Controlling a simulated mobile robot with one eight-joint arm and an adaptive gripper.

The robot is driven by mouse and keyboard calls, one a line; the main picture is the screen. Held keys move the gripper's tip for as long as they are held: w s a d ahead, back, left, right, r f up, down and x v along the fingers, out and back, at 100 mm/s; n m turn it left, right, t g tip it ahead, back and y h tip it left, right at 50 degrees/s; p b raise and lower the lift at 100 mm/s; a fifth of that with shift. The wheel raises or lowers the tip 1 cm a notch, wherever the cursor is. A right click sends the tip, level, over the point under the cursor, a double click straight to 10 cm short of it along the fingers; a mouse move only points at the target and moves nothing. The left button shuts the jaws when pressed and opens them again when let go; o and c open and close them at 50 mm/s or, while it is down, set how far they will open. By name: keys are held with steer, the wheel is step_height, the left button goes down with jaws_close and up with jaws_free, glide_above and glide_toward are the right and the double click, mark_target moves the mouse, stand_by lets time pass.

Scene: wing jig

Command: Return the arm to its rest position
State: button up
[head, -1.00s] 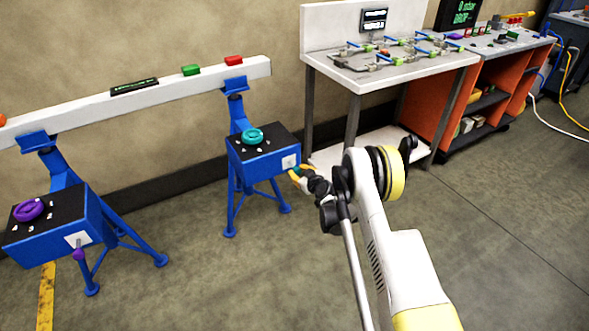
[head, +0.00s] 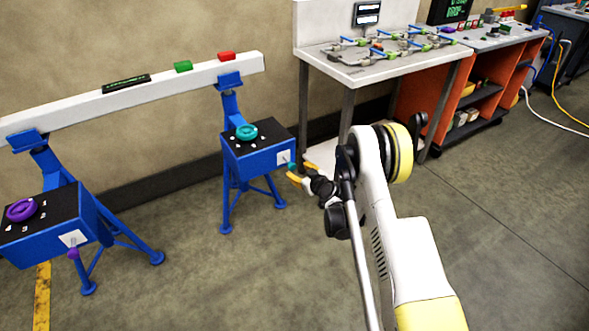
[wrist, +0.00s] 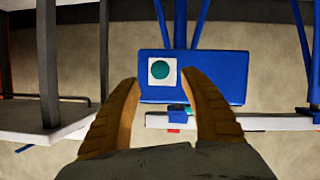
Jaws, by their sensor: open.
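My gripper (head: 302,173) is open and empty at the end of my extended arm, just to the right of the blue box (head: 262,157) on the nearer-to-centre stand. In the wrist view its two ochre fingers (wrist: 162,88) are spread, with nothing held between them. A round teal knob (wrist: 160,70) on a white plate shows ahead, between the fingertips. It also shows small in the head view (head: 291,165), close to the fingers. The fingers look apart from the knob.
A white workbench (head: 350,73) with pipe fittings stands behind my arm. An orange cabinet (head: 428,92) is to its right. A second blue stand box with a purple dial (head: 22,210) is at left. A white beam (head: 150,93) spans both stands.

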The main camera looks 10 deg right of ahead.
steer(key=shift+v, duration=0.8)
steer(key=s+a+r+g, duration=0.1)
steer(key=s+r, duration=0.1)
steer(key=r, duration=0.6)
steer(key=s+a+r+g, duration=0.1)
steer(key=a+r, duration=0.1)
steer(key=r, duration=0.5)
steer(key=s+a+r+m+g, duration=0.1)
steer(key=s+r+m, duration=0.1)
steer(key=s+r, duration=0.95)
steer(key=s+d+r+m+g+h, duration=0.1)
steer(key=s+r+m+g+h, duration=0.1)
steer(key=s, duration=2.7)
steer(key=shift+s+r+m+g+h, duration=0.25)
steer(key=shift+s+m+g+h, duration=0.1)
steer(key=shift+m+g+h, duration=0.2)
